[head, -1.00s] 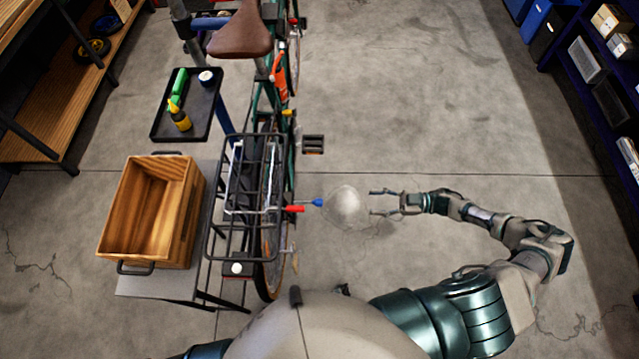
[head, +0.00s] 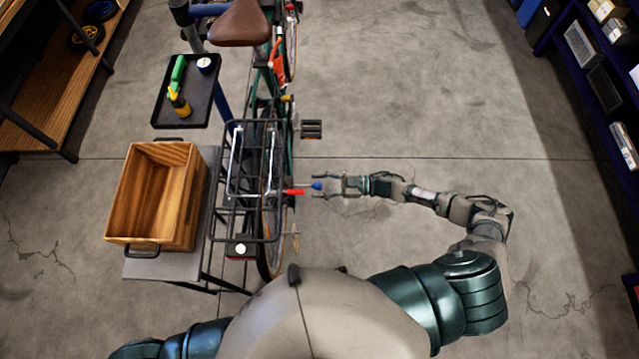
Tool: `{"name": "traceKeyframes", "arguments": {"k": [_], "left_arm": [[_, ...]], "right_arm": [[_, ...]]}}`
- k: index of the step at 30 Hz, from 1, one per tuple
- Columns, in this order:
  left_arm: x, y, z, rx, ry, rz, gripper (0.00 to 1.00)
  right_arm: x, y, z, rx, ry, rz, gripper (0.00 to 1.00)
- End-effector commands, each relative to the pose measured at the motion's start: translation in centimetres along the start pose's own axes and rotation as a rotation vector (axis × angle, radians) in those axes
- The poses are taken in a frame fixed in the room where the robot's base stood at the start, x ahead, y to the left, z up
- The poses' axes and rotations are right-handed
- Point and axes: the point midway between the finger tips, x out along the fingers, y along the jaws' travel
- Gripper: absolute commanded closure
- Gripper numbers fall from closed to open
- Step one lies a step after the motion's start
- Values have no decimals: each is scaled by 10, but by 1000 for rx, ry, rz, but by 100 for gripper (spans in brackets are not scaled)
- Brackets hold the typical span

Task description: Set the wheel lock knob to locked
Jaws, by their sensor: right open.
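At the right side of the bike's rear wheel (head: 272,262), a small blue knob-like end (head: 317,186) and a red lever-like part (head: 296,192) stick out to the right. I cannot tell for sure which is the wheel lock knob, nor its setting. My right gripper (head: 318,187) points left and is open, with its two fingertips on either side of the blue end. From above, I cannot tell whether they touch it. My left gripper is out of view; only part of my left arm shows at the bottom left.
A wooden crate (head: 125,215) sits on a grey bench (head: 150,268) farther left. A black tray (head: 165,117) holds small items. A pedal (head: 312,129) juts out beyond the gripper. Open floor lies to the right.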

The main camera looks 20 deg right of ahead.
Motion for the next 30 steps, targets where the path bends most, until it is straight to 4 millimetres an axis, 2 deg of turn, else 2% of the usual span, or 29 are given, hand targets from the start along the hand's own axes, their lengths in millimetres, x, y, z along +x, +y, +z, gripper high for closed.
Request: {"name": "traceKeyframes", "arguments": {"k": [8, 9, 15, 22, 30], "left_arm": [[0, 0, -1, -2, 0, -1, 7], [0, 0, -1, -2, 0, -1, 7], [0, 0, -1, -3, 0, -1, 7], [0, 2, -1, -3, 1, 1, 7], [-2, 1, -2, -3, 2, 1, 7]], "right_arm": [[1, 0, 0, 1, 1, 0, 48], [0, 0, 0, 1, 2, 0, 53], [0, 0, 0, 1, 2, 0, 100], [1, 0, 1, 1, 1, 1, 100], [28, 1, 1, 1, 0, 1, 100]]}}
